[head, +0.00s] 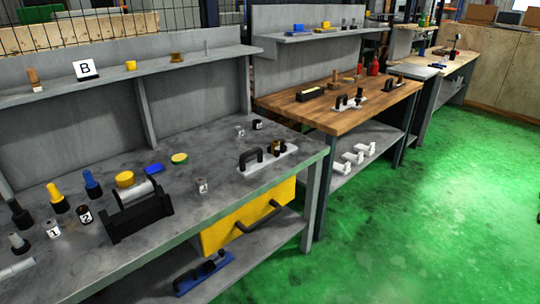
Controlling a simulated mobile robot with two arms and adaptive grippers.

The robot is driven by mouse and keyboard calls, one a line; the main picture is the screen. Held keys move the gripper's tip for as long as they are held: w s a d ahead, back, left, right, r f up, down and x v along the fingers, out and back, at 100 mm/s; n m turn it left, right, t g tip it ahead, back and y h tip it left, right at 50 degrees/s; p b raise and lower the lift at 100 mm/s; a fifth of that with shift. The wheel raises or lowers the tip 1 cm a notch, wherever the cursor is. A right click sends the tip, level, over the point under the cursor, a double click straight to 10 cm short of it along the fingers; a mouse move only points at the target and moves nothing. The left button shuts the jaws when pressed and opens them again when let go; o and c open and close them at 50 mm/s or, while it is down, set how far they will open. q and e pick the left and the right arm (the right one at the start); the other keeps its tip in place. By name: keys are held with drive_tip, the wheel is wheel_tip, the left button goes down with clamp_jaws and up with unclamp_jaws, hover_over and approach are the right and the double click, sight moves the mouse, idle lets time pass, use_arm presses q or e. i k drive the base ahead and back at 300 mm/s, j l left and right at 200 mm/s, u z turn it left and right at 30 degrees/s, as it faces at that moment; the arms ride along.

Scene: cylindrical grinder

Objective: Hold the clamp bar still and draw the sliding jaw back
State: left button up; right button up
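A long blue bar with black upright parts (205,272) lies on the low shelf under the grey bench; it looks most like the clamp bar. Its black parts are dark and small, so I cannot tell which is the sliding jaw or how far along it sits. Another candidate is a pale plate with a black arched handle and black blocks (267,159) on the right end of the grey bench top. Neither gripper is in view, and nothing is touching either piece.
A yellow drawer (250,215) hangs above the low shelf's right part. The wooden bench (310,108) stands behind. The green floor (430,220) at right is clear.

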sight(284, 147)
drive_tip(key=i+l+u, duration=0.15)
drive_tip(key=u, duration=0.55)
drive_tip(key=i+l+u, duration=0.15)
drive_tip(key=l, duration=0.2)
drive_tip(key=i+l+u, duration=0.15)
drive_tip(key=l, duration=0.2)
drive_tip(key=i+l+u, duration=0.15)
drive_tip(key=l, duration=0.2)
drive_tip(key=i+l+u, duration=0.15)
drive_tip(key=l, duration=0.25)
drive_tip(key=i+l+u, duration=0.15)
drive_tip(key=l, duration=0.25)
drive_tip(key=i+l, duration=0.1)
drive_tip(key=l, duration=0.4)
drive_tip(key=i+l, duration=0.1)
drive_tip(key=l, duration=0.45)
drive_tip(key=i+l, duration=0.1)
drive_tip(key=l, duration=0.4)
